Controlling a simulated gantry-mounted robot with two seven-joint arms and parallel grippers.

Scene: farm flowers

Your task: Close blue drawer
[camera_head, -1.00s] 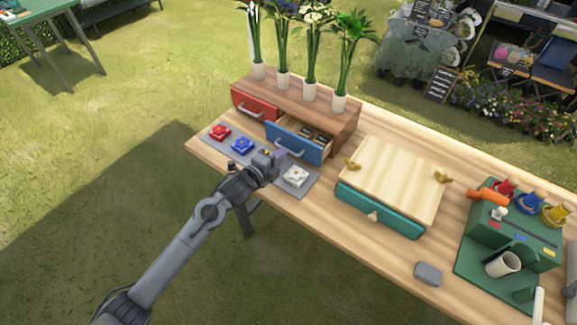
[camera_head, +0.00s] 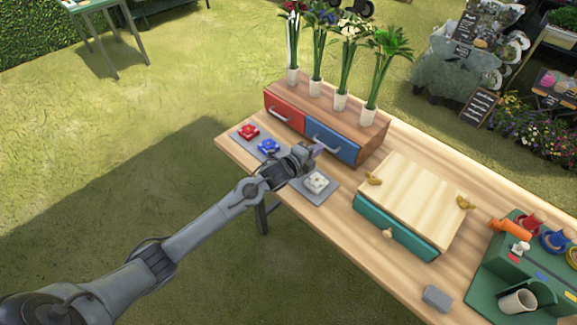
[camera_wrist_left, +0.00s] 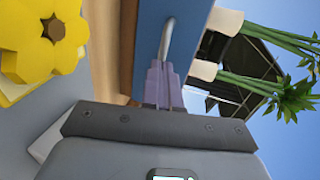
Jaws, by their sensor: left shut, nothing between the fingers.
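The blue drawer (camera_head: 333,143) is flush with the front of the wooden cabinet (camera_head: 372,153), beside the red drawer (camera_head: 284,110). My left gripper (camera_head: 315,149) is at the blue drawer's front, its fingers together and empty. In the left wrist view, the fingertips (camera_wrist_left: 163,82) point at the blue front (camera_wrist_left: 147,42), close to its pale handle (camera_wrist_left: 167,40). I cannot tell whether they touch it. My right gripper is not in view.
A grey mat (camera_head: 325,194) before the cabinet holds red (camera_head: 248,132), blue (camera_head: 269,146) and white (camera_head: 316,181) flower pieces. A yellow flower piece (camera_wrist_left: 42,45) shows in the wrist view. Vases of flowers stand on the cabinet. A teal-fronted box (camera_head: 396,227) stands to the right.

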